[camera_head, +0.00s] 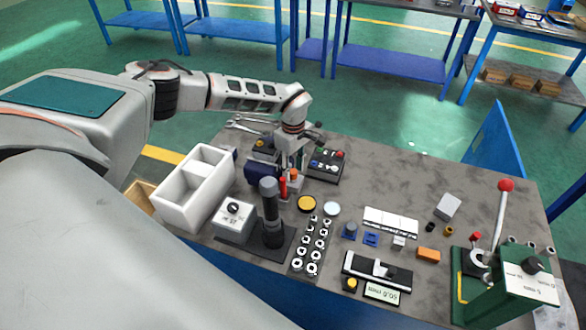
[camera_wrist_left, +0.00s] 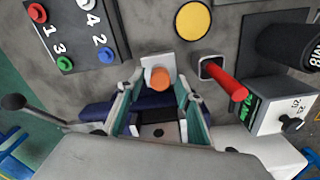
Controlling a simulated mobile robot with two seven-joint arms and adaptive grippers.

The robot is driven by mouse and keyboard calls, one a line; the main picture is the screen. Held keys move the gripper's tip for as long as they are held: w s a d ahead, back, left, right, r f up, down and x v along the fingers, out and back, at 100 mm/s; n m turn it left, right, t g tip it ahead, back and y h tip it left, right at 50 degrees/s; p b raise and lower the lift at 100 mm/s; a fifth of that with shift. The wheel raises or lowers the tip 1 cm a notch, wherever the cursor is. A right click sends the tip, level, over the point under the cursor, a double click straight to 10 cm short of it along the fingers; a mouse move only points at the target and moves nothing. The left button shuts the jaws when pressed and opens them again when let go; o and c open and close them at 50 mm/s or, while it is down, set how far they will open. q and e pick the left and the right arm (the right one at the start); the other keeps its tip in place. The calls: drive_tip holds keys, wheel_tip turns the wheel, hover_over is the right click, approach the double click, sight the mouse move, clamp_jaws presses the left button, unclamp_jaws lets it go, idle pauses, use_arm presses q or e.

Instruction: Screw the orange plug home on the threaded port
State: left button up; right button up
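The orange plug (camera_wrist_left: 160,78) shows in the left wrist view, upright at a pale grey fitting, between the fingers of my left gripper (camera_wrist_left: 160,90). The fingers stand apart with a visible gap on each side of the plug, so the gripper looks open. In the head view my left gripper (camera_head: 291,163) points down over the bench, and the plug (camera_head: 294,174) shows as a small orange spot at its tip. The port's thread is hidden, so I cannot tell how far the plug sits on it. My right gripper is in neither view.
A black box with numbered coloured buttons (camera_wrist_left: 75,32) stands beside the gripper. A red-handled tool in a holder (camera_wrist_left: 225,82) and a yellow disc (camera_wrist_left: 193,20) are close by. A white bin (camera_head: 195,187) and a dark cylinder on a stand (camera_head: 270,215) stand nearer.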

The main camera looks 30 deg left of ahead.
use_arm(q)
drive_tip(key=n, duration=0.9)
drive_tip(key=shift+n, duration=0.3)
clamp_jaws()
drive_tip(key=m, duration=0.5)
drive_tip(key=shift+m, duration=0.3)
drive_tip(key=shift+m, duration=0.5)
drive_tip(key=m, duration=0.3)
drive_tip(key=shift+m, duration=0.4)
